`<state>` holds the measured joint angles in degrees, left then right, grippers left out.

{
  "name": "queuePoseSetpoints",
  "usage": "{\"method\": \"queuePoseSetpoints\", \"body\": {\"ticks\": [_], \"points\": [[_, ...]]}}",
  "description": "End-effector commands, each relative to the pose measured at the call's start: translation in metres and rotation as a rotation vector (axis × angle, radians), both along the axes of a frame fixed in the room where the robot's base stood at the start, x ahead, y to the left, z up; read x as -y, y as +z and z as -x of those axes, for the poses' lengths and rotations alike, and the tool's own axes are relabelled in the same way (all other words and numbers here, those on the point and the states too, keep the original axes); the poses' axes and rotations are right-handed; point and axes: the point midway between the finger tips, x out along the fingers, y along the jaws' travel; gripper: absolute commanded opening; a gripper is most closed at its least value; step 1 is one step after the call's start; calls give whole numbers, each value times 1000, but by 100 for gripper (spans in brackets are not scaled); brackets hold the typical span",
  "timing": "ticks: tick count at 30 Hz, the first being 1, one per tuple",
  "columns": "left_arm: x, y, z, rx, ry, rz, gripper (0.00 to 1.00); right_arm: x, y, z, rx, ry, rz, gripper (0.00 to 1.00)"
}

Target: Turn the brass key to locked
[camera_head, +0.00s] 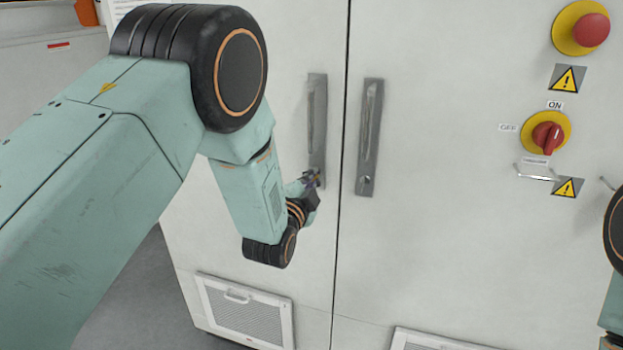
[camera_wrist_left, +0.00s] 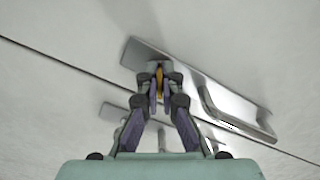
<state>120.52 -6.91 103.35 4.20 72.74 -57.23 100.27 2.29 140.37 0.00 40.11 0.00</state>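The brass key (camera_wrist_left: 159,82) shows as a thin gold sliver at one end of a steel handle plate in the left wrist view. My left gripper (camera_wrist_left: 159,90) has its two purple-padded fingers close on either side of the key, and they look shut on it. The key's tip and the lock are hidden by the fingers and plate. In the head view my left gripper (camera_head: 312,182) is at the lower end of the left door's handle plate (camera_head: 317,130), and the key is too small to make out. My right gripper is out of view.
A second handle plate (camera_head: 369,140) is on the right door, just across the door gap. A vent grille (camera_head: 246,312) is low on the left door.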

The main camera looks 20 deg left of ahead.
Motion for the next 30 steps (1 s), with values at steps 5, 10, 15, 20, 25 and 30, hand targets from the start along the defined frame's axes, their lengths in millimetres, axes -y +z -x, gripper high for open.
{"method": "queuePoseSetpoints", "body": {"ticks": [5,10,15,20,25,30], "points": [[1,1,0,-2,-4,165,0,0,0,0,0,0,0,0],[1,2,-1,-7,-4,327,0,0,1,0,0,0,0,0],[1,2,-1,-13,-4,488,0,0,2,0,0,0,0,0],[1,2,-1,-18,-4,637,0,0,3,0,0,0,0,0],[1,3,-1,-21,-4,780,0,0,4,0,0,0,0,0],[1,3,-1,-25,-4,897,0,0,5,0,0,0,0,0]]}}
